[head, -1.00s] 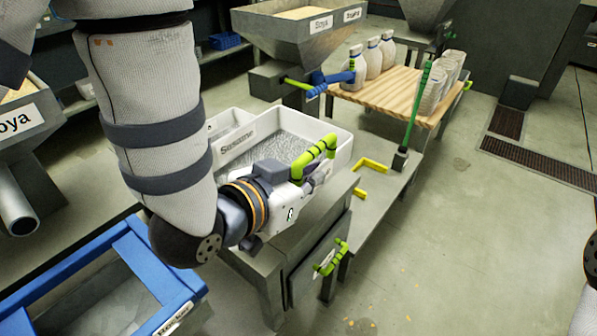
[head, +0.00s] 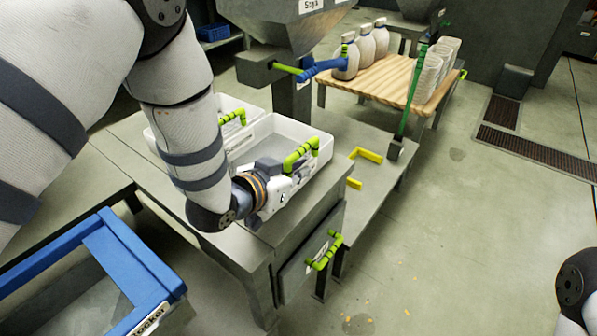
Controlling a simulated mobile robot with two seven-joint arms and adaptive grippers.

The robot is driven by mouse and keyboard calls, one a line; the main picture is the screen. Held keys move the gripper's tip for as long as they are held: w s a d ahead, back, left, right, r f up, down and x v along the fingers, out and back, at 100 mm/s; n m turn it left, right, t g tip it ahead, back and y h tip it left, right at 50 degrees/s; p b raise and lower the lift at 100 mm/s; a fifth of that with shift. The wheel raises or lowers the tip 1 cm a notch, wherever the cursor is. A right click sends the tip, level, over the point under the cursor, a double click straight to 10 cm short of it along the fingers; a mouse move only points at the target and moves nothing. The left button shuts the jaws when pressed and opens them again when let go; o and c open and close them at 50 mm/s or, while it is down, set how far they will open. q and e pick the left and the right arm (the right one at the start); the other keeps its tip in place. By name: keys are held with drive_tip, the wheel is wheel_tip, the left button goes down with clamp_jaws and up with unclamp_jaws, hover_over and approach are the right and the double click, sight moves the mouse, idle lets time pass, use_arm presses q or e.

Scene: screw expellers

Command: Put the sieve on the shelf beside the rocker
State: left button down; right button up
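A white tray (head: 316,172) with a pale, mesh-like floor and a green handle (head: 301,155) at its near right side, probably the sieve, sits on the grey stand. My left gripper (head: 294,177) is at this handle, low beside the tray wall. Its fingers are small and partly hidden, so I cannot tell whether they are closed on the handle. The blue-framed rocker (head: 143,262), with part of a label showing, is at the lower left. A grey shelf-like surface (head: 75,213) lies beside it. My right gripper is out of view; only part of the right arm shows.
A second green handle (head: 235,115) shows at the tray's far left. A grey hopper (head: 283,25) stands behind. A green upright rod (head: 409,100) and yellow corner guides (head: 368,155) are to the right. A wooden board (head: 388,90) holds several bottles.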

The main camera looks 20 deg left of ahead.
use_arm(q)
drive_tip(key=c, duration=2.3)
unclamp_jaws()
drive_tip(key=shift+f, duration=0.2)
drive_tip(key=o, duration=0.5)
drive_tip(key=shift+s+a+r, duration=0.1)
drive_tip(key=shift+s+r, duration=0.1)
drive_tip(key=shift+r, duration=0.2)
drive_tip(key=p+v, duration=0.1)
drive_tip(key=v, duration=1)
drive_tip(key=shift+s+p, duration=0.25)
drive_tip(key=shift+p, duration=0.1)
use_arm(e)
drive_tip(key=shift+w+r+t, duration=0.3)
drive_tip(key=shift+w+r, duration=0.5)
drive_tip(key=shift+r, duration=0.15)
